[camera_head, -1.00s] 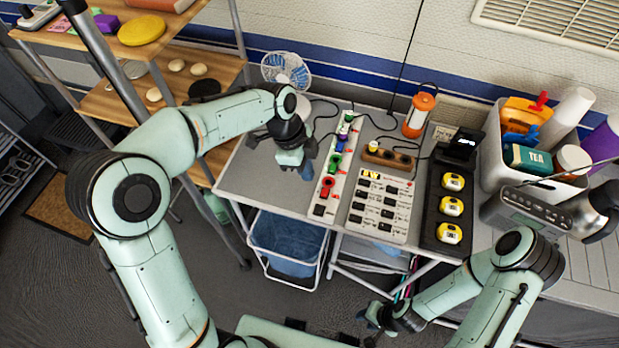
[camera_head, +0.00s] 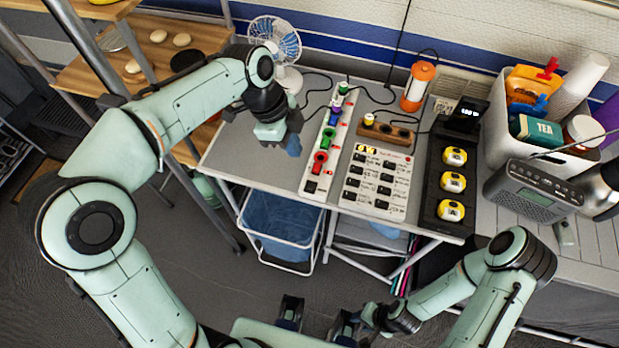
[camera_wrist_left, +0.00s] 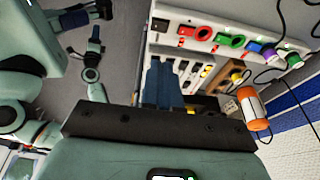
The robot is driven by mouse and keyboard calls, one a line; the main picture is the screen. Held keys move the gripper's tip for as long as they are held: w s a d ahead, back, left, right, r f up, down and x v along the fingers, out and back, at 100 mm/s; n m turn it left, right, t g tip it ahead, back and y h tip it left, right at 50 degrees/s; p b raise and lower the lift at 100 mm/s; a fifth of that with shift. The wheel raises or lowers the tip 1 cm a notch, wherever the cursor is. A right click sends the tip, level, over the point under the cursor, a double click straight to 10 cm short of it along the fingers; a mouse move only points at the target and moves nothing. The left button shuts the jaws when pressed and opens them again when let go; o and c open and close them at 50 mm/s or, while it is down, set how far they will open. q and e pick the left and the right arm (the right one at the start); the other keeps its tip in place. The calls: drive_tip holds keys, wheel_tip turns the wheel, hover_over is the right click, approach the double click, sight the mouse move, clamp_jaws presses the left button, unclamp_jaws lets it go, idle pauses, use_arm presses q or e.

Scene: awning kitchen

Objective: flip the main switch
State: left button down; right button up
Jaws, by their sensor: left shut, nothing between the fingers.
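A long white power strip (camera_head: 327,150) with colored plugs lies on the grey table. A black rocker switch (camera_head: 310,187) is at its near end, and it also shows in the left wrist view (camera_wrist_left: 161,25). A white panel (camera_head: 377,182) with several black switches lies right of the strip. Which switch is the main one is not marked legibly. My left gripper (camera_head: 292,146) is shut and empty, left of the strip and apart from the black switch. Its blue fingers (camera_wrist_left: 163,84) point toward the strip in the left wrist view. My right gripper (camera_head: 375,322) is low at the front; its fingers are unclear.
A small fan (camera_head: 275,40) stands behind my left wrist. An orange lantern (camera_head: 418,88), a wooden socket block (camera_head: 386,131) and a black charger with yellow devices (camera_head: 447,190) stand on the table. Cables run behind the strip. A blue bin (camera_head: 283,228) is below.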

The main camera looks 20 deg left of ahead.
use_arm(q)
drive_tip(key=shift+r, duration=0.1)
drive_tip(key=b, duration=0.1)
approach(311, 183)
drive_tip(key=x, duration=0.5)
drive_tip(key=shift+s+d, duration=0.2)
drive_tip(key=shift+d, duration=0.05)
drive_tip(key=shift+w+f, duration=0.15)
drive_tip(key=shift+f, duration=0.6)
drive_tip(key=shift+f, duration=0.1)
